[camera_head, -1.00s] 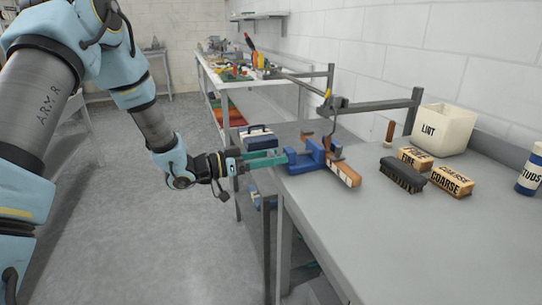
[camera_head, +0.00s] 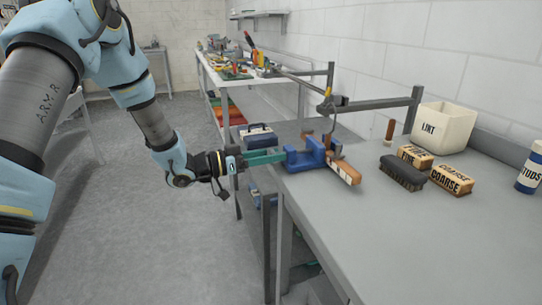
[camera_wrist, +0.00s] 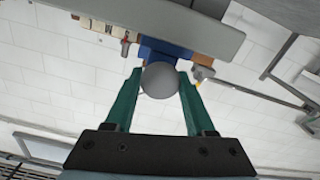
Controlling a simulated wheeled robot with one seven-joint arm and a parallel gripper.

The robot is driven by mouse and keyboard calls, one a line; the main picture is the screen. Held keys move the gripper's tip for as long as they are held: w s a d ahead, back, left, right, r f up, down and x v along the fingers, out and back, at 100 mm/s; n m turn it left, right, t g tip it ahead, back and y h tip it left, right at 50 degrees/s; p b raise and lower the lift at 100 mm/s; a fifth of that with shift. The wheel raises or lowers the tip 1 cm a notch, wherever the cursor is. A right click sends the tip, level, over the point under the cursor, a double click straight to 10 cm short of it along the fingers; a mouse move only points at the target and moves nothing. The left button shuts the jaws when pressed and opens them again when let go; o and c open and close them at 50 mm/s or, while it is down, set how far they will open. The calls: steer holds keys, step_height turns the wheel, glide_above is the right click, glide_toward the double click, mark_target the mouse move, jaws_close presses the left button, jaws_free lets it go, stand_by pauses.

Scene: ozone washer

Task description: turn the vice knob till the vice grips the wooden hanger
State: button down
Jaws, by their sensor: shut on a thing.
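The blue vice (camera_head: 304,160) sits at the near-left edge of the grey bench. The wooden hanger (camera_head: 345,172) lies at its jaws, its pale, marked end pointing towards the front right. I cannot tell whether the vice jaws press on it. My gripper (camera_head: 282,156) reaches in from the left, its green fingers at the vice's outer end. In the wrist view my gripper (camera_wrist: 160,82) is shut on the round grey vice knob (camera_wrist: 160,79), one finger on each side. The blue vice body (camera_wrist: 165,48) shows behind the knob. The knob is hidden in the head view.
A black brush (camera_head: 403,172), wooden blocks (camera_head: 450,180) marked COARSE and FINE, a LINT bin (camera_head: 443,128) and a STUDS can (camera_head: 531,168) stand to the right. A metal arm (camera_head: 375,105) spans behind the vice. The bench front is clear.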

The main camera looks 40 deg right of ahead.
steer(key=m+b, duration=0.2)
steer(key=b, duration=0.1)
steer(key=shift+f, duration=0.35)
steer(key=shift+m+b, duration=0.9)
steer(key=shift+b, duration=0.35)
steer(key=shift+r+m+b, duration=0.3)
steer(key=shift+m+b, duration=0.1)
steer(key=shift+m, duration=0.2)
steer(key=shift+c, duration=1.4)
jaws_free()
steer(key=b+v, duration=0.1)
steer(key=v, duration=0.9)
steer(key=shift+a+b, duration=0.35)
steer(key=shift+a, duration=0.05)
